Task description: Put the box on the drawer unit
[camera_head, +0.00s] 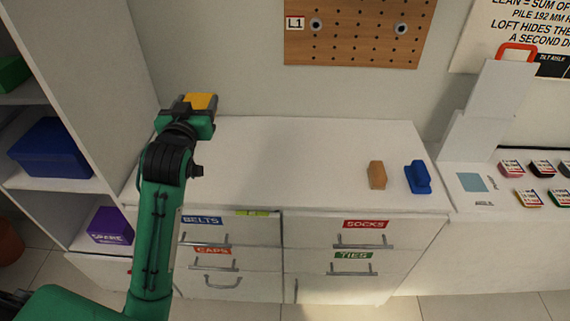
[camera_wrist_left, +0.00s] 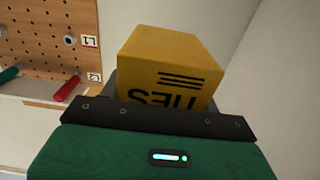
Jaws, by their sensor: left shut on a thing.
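A yellow box (camera_head: 201,101) shows at the back left corner of the white drawer unit (camera_head: 290,160). My left gripper (camera_head: 188,112) is shut on it, and the arm hides part of it. In the left wrist view the yellow box (camera_wrist_left: 170,62) carries dark upside-down lettering, seemingly TIES. I cannot tell whether the box touches the unit's top or is held above it. The unit has labelled drawers, all looking shut. My right gripper is not in view.
A wooden block (camera_head: 377,175) and a blue brush-like item (camera_head: 418,177) lie on the unit's right part; its middle is clear. An open shelf at left holds a blue box (camera_head: 52,148) and a purple box (camera_head: 110,226). A pegboard (camera_head: 360,35) hangs behind.

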